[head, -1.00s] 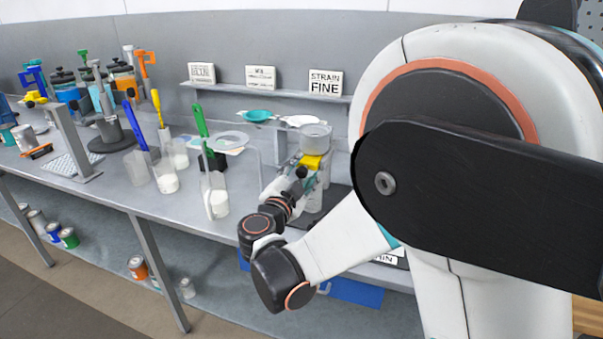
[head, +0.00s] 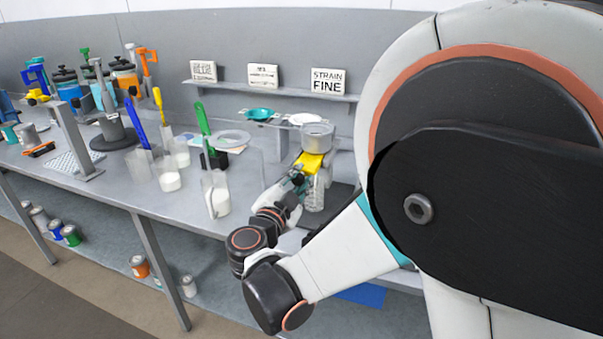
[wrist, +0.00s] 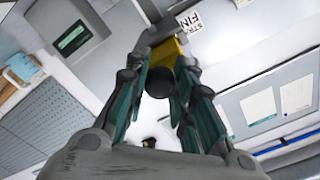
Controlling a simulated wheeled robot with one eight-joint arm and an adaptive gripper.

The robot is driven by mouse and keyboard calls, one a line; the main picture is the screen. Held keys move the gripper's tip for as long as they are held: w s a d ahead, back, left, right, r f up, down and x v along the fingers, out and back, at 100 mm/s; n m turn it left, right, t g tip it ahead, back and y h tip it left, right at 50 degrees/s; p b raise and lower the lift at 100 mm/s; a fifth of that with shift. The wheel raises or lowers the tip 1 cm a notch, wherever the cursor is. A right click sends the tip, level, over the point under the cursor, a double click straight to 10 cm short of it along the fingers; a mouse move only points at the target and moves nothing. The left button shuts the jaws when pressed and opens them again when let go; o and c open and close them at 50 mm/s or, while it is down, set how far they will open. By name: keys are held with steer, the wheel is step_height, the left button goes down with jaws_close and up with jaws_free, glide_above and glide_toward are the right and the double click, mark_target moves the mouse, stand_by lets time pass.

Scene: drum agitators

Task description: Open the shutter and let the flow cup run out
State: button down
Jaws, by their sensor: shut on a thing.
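The flow cup is a grey metal cup (head: 316,134) on a stand at the bench's right part. The yellow shutter (head: 309,163) sits just under it and points toward me. A clear beaker (head: 315,192) stands below, partly hidden by my gripper; I cannot tell what it holds. My gripper (head: 299,180) is at the shutter's near end. In the wrist view, the gripper (wrist: 164,72) has its teal-padded fingers shut around the yellow shutter (wrist: 166,51) and its round black knob (wrist: 159,82). The outlet is hidden, and no stream is visible.
Clear beakers (head: 215,194) with white contents and upright coloured handles stand left of my gripper. A shelf (head: 270,91) with label signs, including STRAIN FINE (head: 328,81), runs behind. A metal stand (head: 76,145) is further left. Cans sit on the lower shelf.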

steer(key=c, duration=1.3)
jaws_free()
steer(key=shift+s, duration=0.15)
steer(key=shift+c, duration=0.2)
steer(key=v, duration=0.7)
steer(key=shift+s+a, duration=0.15)
steer(key=shift+s, duration=0.1)
